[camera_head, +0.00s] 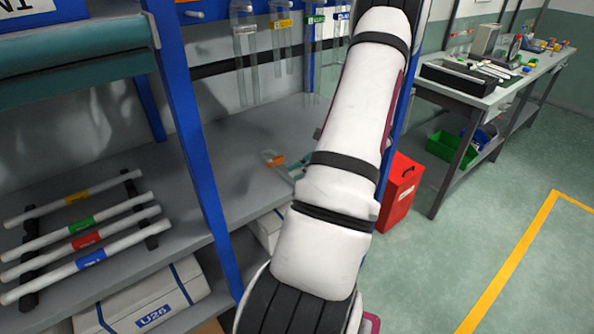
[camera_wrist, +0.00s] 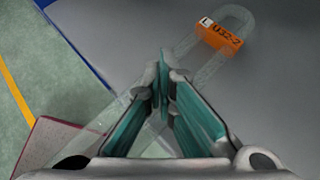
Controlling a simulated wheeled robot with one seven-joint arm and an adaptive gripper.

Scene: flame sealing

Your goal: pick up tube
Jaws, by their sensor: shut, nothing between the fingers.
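A clear tube with an orange label reading U32-2 (camera_wrist: 218,38) lies on the grey shelf surface in the wrist view, slanting from upper right to lower left. Its orange label (camera_head: 274,159) also shows in the head view, and the rest of it is hard to make out there. My gripper (camera_wrist: 164,78) is shut with its teal fingertips together and nothing between them. It sits over the tube's middle in the picture, below and left of the label. I cannot tell whether it touches the tube. In the head view my gripper (camera_head: 299,167) is partly hidden behind my arm.
Several clear tubes hang above the shelf, one with a yellow label (camera_head: 283,24). Several white tubes lie on a rack (camera_head: 29,236) at left. A blue post (camera_head: 196,150) stands between. A red box (camera_head: 402,190) is at right. The shelf around the labelled tube is mostly clear.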

